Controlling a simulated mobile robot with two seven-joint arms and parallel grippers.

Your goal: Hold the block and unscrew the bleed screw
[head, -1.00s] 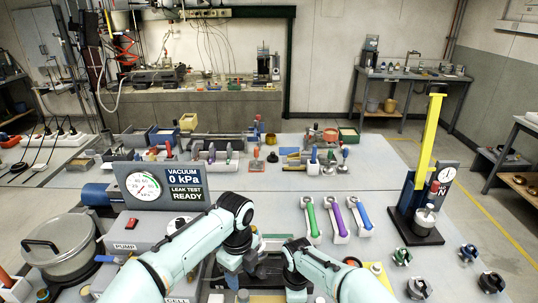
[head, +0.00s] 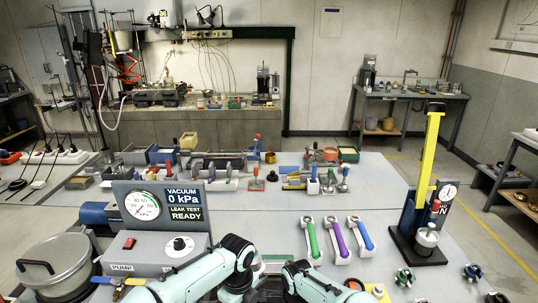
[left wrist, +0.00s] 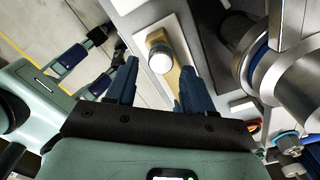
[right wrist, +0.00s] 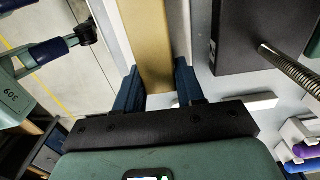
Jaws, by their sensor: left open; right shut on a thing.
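The brass-coloured block (right wrist: 148,40) runs up between the fingers of my right gripper (right wrist: 158,82) in the right wrist view, and that gripper is shut on it. In the left wrist view the block (left wrist: 187,76) shows on a pale base, with a round, silver-topped screw (left wrist: 160,60) standing out from it. My left gripper (left wrist: 155,85) is open, its fingers pointing toward the screw, one to each side in the picture. I cannot tell whether they touch it. In the head view both grippers are at the bottom edge, largely hidden by my arms.
A vacuum gauge panel (head: 160,207) reading 0 kPa stands at the left, near a lidded metal pot (head: 55,268). Green, purple and blue handled tools (head: 337,240) lie right of my arms. A yellow-posted stand (head: 427,165) is farther right. Bench between them is clear.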

